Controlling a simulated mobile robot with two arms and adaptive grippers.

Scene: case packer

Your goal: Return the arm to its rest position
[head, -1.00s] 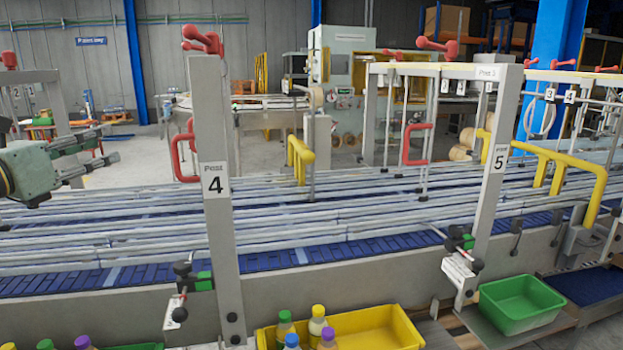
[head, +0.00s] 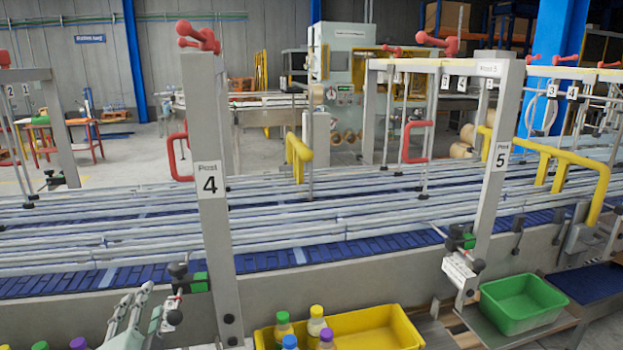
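My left gripper (head: 152,298) shows at the lower left of the head view, its fingers pointing up from the bottom edge. The fingers are spread apart and nothing shows between them. It is in front of the conveyor's near side, just left of the post marked 4 (head: 211,205). The rest of the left arm is cut off by the bottom edge. My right gripper is not in view.
The conveyor (head: 330,250) with rails crosses the view. A yellow bin (head: 385,325) with several bottles stands close right of post 4. A green bin (head: 522,305) sits below post 5 (head: 497,160). A clamp knob (head: 180,270) sticks out beside the gripper.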

